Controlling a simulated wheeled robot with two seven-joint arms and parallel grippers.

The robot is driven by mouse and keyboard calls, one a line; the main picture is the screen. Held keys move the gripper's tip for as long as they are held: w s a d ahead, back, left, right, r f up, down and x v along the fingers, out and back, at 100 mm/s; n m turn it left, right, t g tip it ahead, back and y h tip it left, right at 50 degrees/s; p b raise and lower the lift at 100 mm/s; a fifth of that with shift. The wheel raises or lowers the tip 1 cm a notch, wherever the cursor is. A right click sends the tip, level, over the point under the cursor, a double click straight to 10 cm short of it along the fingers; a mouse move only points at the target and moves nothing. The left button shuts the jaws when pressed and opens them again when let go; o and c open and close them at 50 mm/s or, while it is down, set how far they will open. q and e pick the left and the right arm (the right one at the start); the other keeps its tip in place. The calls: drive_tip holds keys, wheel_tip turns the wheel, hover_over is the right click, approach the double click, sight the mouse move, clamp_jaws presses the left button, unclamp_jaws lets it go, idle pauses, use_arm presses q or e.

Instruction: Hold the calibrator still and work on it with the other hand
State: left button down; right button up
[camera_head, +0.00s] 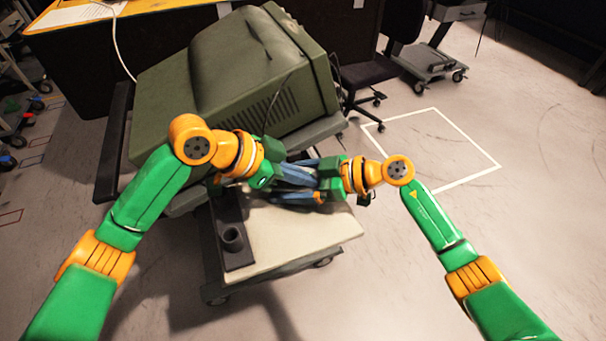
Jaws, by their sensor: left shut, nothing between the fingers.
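My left gripper (308,181) comes in from the left over the back of a cart's pale top, its blue fingers pointing right. It is shut and empty. My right gripper (279,197) comes in from the right, its fingers pointing left, very close to the left one. The two overlap in the picture, so I cannot tell whether the right one is open or whether they touch. I cannot make out a calibrator for certain; the grippers cover part of the cart top.
The cart's pale top (300,236) is clear at its front. A dark tray with a round cup-like holder (232,236) sits at its left. An office chair (368,72) and a floor square marked in white (440,112) lie right.

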drive_tip(key=shift+w+f, duration=0.1)
use_arm(q)
drive_tip(key=v, duration=0.8)
drive_tip(key=shift+s, duration=0.2)
drive_tip(key=shift+s+a+r, duration=0.1)
drive_tip(key=shift+a+r, duration=0.25)
drive_tip(key=shift+r, duration=0.2)
drive_tip(key=shift+a+r, duration=0.3)
drive_tip(key=shift+r, duration=0.3)
drive_tip(key=x, duration=1)
drive_tip(key=shift+a+f, duration=0.1)
drive_tip(key=shift+f, duration=0.1)
